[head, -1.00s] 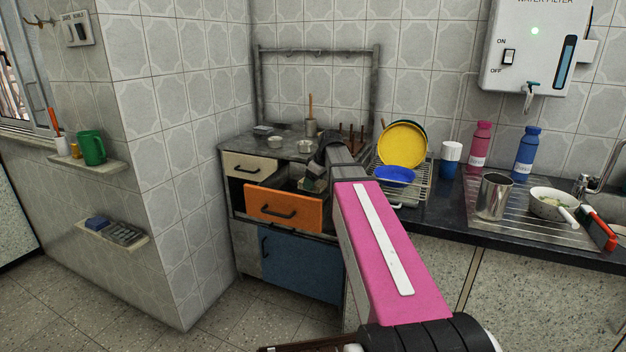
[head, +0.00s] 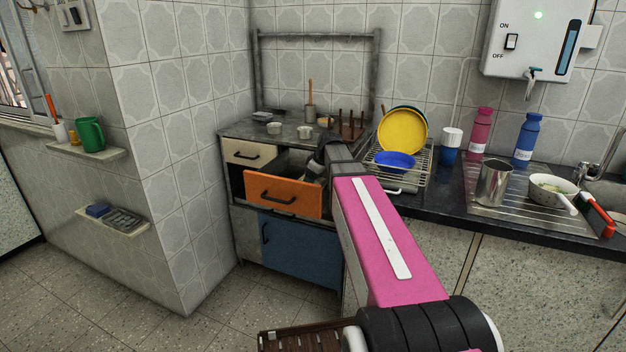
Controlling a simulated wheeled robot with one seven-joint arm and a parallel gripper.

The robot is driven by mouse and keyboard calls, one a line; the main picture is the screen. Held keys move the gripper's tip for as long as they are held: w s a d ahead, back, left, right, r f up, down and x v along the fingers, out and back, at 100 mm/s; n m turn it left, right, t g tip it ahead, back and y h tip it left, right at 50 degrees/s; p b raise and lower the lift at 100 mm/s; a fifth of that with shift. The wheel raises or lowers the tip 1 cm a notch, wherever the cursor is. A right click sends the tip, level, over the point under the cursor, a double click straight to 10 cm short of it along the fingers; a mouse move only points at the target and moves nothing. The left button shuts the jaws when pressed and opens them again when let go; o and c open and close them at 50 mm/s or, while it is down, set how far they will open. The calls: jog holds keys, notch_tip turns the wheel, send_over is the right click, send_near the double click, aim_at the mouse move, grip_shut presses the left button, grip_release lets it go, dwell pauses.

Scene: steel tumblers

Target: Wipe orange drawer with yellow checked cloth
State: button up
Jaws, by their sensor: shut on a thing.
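The orange drawer (head: 284,196) is pulled out of the grey cabinet in the head view, with its black-handled front toward me. My gripper (head: 314,170) is small and dark, at the right end of the open drawer, just behind its front panel and partly hidden by my own pink arm. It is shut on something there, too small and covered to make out. I cannot tell whether it touches the drawer. No yellow checked cloth can be clearly made out. The inside of the drawer is mostly hidden.
A cream drawer (head: 249,153) is above and a blue door (head: 299,249) below. Small cups and a mortar (head: 310,113) stand on the cabinet top. A dish rack (head: 418,179) with a yellow plate (head: 402,131), a steel tumbler (head: 494,183) and bottles stand on the right counter.

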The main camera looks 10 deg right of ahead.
jog(key=shift+f, duration=1)
dwell(0.4)
jog(key=shift+a, duration=0.1)
